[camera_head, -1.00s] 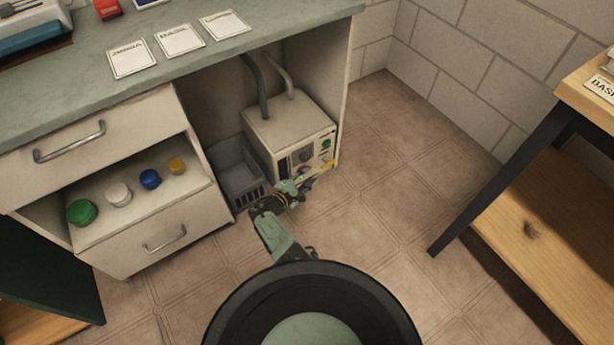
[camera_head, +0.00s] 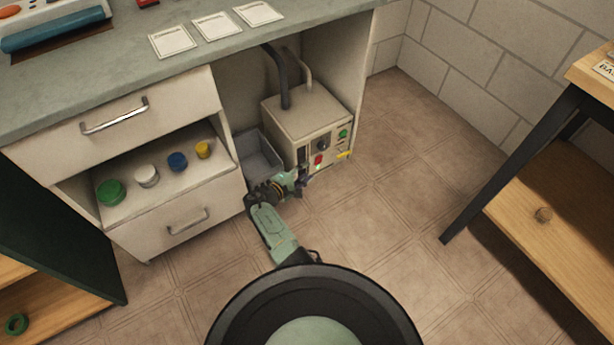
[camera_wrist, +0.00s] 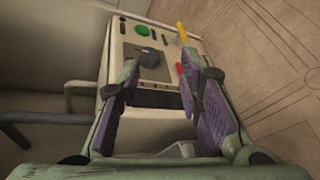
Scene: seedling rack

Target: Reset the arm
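My gripper (camera_head: 302,182) is low in front of the beige control box (camera_head: 305,112) under the counter. In the wrist view my gripper (camera_wrist: 161,75) is open, its two purple-padded fingers apart with no object clearly held between them. The box's front panel (camera_wrist: 165,95) lies beyond the fingers, with a green button (camera_wrist: 142,31), a dark knob (camera_wrist: 143,55), a red part (camera_wrist: 179,69) and a yellow lever (camera_wrist: 182,33). I cannot tell whether a finger touches the panel.
A grey bin (camera_head: 262,158) stands left of the box. Left of it, an open drawer (camera_head: 165,192) holds green, white, blue and yellow lidded containers. A wooden shelf table (camera_head: 560,215) stands at right. The tiled floor (camera_head: 390,215) between is free.

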